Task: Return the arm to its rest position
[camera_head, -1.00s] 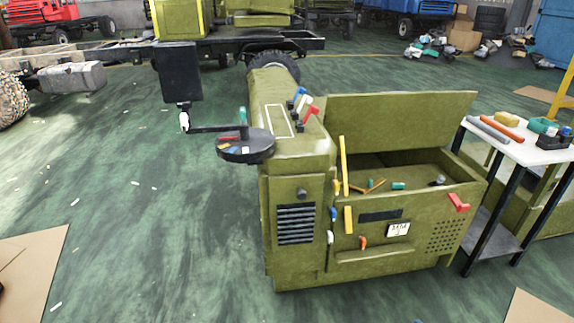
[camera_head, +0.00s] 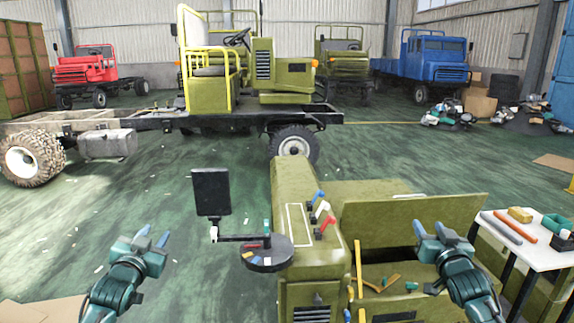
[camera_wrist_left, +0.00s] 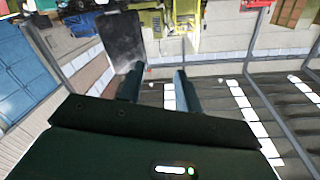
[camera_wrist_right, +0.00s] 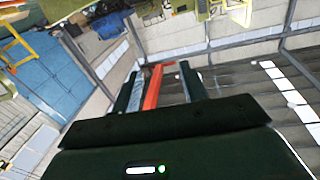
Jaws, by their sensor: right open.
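My left gripper (camera_head: 153,236) is raised at the lower left of the head view, to the left of the green console. Its fingers are apart with nothing between them, as the left wrist view (camera_wrist_left: 156,82) also shows. My right gripper (camera_head: 430,230) is raised in front of the console's open compartment in the picture. Its fingers are apart. In the right wrist view (camera_wrist_right: 160,85) an orange bar (camera_wrist_right: 152,88) shows between the fingers, and I cannot tell how far beyond them it is. Both hands point upward; the lower arms are cut off by the frame.
The green console (camera_head: 318,255) stands in the middle, with a round black tray (camera_head: 267,262) and a dark screen (camera_head: 211,192) at its left. A white-topped table (camera_head: 520,243) with tools is at the right. Open green floor (camera_head: 120,205) lies at the left.

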